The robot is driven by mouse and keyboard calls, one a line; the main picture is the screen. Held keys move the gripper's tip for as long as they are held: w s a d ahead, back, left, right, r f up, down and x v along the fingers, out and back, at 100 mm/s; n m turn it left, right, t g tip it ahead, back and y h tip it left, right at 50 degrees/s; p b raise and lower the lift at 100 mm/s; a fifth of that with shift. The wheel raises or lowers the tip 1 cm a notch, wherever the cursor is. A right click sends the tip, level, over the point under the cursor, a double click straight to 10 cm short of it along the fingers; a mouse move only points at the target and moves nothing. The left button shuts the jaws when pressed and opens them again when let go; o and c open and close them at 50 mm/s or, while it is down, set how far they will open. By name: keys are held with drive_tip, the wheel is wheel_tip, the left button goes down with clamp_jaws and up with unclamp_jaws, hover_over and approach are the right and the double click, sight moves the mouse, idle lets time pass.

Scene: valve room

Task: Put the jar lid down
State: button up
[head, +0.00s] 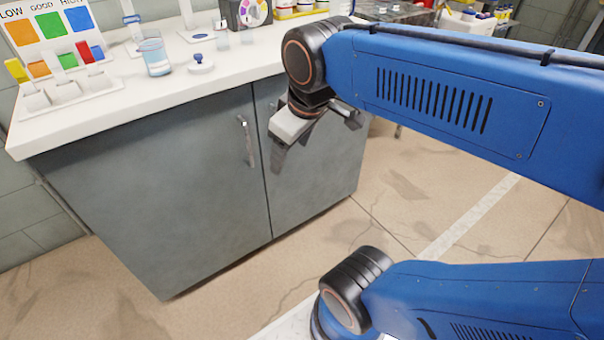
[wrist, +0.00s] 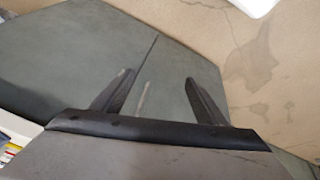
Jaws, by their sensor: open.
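My gripper (head: 314,138) is open in front of the grey cabinet, below the level of the white counter. In the wrist view its two fingers (wrist: 160,78) stand apart with nothing between them, and the cabinet doors show behind. A small round white piece with a blue knob (head: 201,64) rests on the counter and looks like the jar lid. It is up and to the left of my gripper, well apart from it. A clear glass vessel with blue liquid (head: 156,57) stands just left of it.
The white counter (head: 110,117) has a bare strip along its front edge. A colour chart (head: 55,38) with coloured blocks stands at the left. Small clear vessels (head: 222,40) stand behind the lid. The cabinet front (head: 150,190) has two doors with handles. The floor to the right is mostly clear.

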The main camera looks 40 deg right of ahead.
drive_tip(key=s+f+m, duration=0.3)
drive_tip(key=f, duration=0.2)
drive_tip(key=shift+s+m, duration=0.3)
drive_tip(key=shift+m, duration=0.1)
